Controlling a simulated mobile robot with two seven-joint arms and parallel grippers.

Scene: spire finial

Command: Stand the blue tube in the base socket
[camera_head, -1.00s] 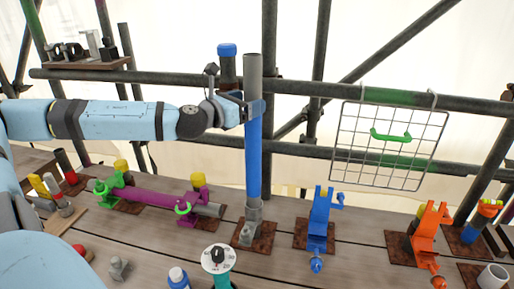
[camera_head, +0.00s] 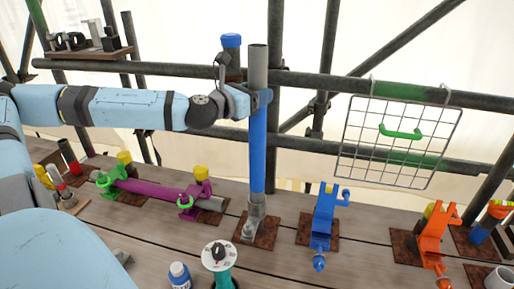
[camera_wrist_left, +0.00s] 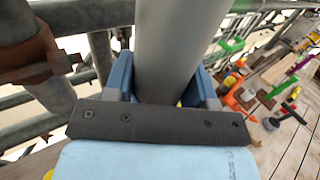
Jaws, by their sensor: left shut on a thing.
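The blue tube (camera_head: 258,155) stands upright in the middle of the head view, with a bare grey upper end. Its lower end meets the grey base socket (camera_head: 255,218), which sits on a rusty plate; how deep it sits inside is hidden. My left gripper (camera_head: 260,100) comes in from the left and is shut on the tube near the top of its blue part. In the left wrist view the tube's grey part (camera_wrist_left: 178,45) rises between the blue jaws (camera_wrist_left: 165,85). My right gripper is not in view.
A blue clamp (camera_head: 323,220) and an orange clamp (camera_head: 434,235) stand right of the socket. A dial on a teal post (camera_head: 219,256) stands in front. Scaffold rails and a wire panel (camera_head: 400,140) are behind.

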